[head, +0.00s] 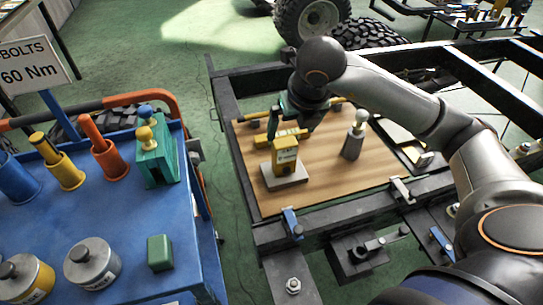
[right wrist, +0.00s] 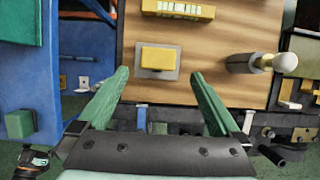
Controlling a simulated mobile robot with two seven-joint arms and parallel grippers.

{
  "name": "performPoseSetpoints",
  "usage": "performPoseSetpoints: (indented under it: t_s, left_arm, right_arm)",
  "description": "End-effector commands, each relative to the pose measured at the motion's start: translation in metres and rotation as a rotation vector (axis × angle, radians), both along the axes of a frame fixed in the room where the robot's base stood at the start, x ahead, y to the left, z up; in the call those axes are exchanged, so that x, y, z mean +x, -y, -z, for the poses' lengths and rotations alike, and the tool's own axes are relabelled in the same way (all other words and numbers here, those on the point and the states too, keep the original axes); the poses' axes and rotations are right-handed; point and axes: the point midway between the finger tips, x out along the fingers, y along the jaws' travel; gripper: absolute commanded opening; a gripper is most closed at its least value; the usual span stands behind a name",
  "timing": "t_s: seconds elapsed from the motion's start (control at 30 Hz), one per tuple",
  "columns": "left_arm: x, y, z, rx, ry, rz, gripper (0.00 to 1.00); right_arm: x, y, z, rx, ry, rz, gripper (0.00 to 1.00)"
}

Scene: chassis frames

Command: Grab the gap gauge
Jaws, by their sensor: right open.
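A yellow block (head: 285,150) stands upright on a light grey square plate on the wooden board; in the right wrist view its top (right wrist: 158,59) lies ahead of the fingertips. A longer yellow bar (right wrist: 178,9) with pale markings lies behind it; part of it shows in the head view (head: 288,135). I cannot tell for sure which yellow piece is the gap gauge. My right gripper (head: 290,125) is over the board near both pieces. Its green fingers (right wrist: 160,77) are spread with nothing between them. My left gripper is not in view.
A grey post with a pale knob (head: 354,136) stands right of the block. The wooden board (head: 330,180) sits in a dark frame with clamps (head: 291,222). A blue cart (head: 130,225) at left holds tools, cans and a green block (head: 160,252).

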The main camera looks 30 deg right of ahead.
Motion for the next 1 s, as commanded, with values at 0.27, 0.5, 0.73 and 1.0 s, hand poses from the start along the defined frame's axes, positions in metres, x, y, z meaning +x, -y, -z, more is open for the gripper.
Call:
performPoseSetpoints:
  t_s: [0.27, 0.5, 0.73, 1.0]
  left_arm:
    - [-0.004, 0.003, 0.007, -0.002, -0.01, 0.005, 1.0]
    - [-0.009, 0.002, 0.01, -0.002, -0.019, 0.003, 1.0]
    - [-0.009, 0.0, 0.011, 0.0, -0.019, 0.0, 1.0]
    - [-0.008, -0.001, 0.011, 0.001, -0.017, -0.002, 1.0]
  right_arm:
    - [0.017, 0.004, 0.048, 0.0, -0.007, 0.001, 1.0]
    - [0.026, 0.005, 0.066, 0.001, -0.004, -0.002, 1.0]
    - [0.038, 0.005, 0.096, 0.001, -0.007, -0.003, 1.0]
    - [0.045, 0.006, 0.111, 0.002, -0.003, -0.004, 1.0]
